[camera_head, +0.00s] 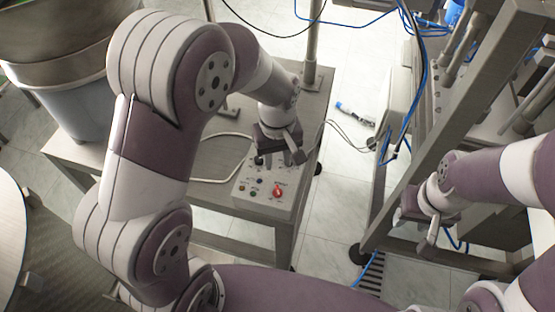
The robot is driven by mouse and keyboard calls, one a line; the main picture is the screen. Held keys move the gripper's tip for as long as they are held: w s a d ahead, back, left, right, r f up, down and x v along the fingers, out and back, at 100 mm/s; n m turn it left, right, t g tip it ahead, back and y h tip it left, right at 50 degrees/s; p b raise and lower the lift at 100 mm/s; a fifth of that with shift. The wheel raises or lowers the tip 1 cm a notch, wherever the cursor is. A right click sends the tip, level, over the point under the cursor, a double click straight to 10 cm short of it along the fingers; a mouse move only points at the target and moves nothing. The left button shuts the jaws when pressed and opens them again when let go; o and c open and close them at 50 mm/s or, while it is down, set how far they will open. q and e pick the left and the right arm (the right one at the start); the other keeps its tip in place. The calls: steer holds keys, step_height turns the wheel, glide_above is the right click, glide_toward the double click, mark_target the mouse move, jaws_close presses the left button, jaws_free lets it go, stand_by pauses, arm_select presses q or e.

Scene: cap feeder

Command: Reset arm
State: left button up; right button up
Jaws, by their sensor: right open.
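My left arm reaches from the lower left up over a small grey table. My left gripper (279,158) is just above the far end of a control box (247,195) with a red knob (277,191) and several small buttons. The gripper hides part of the box's far end, and its jaw gap is not clear. I cannot tell if it touches the box. My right gripper (425,232) is open and empty at the right, in front of the machine frame.
The grey table (215,225) carries the box and a pale cable. A large metal bowl feeder (62,50) stands at the upper left. A machine frame (440,130) with blue tubes fills the right. A blue-and-white marker-like object (354,114) lies on the tiled floor between them.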

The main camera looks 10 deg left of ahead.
stand_by(0.3)
arm_select(q)
steer(key=s+a+r+m+t+p, duration=0.1)
steer(key=s+a+r+m, duration=0.2)
steer(key=s+a+m, duration=0.3)
steer(key=s+a, duration=0.1)
steer(key=s, duration=0.2)
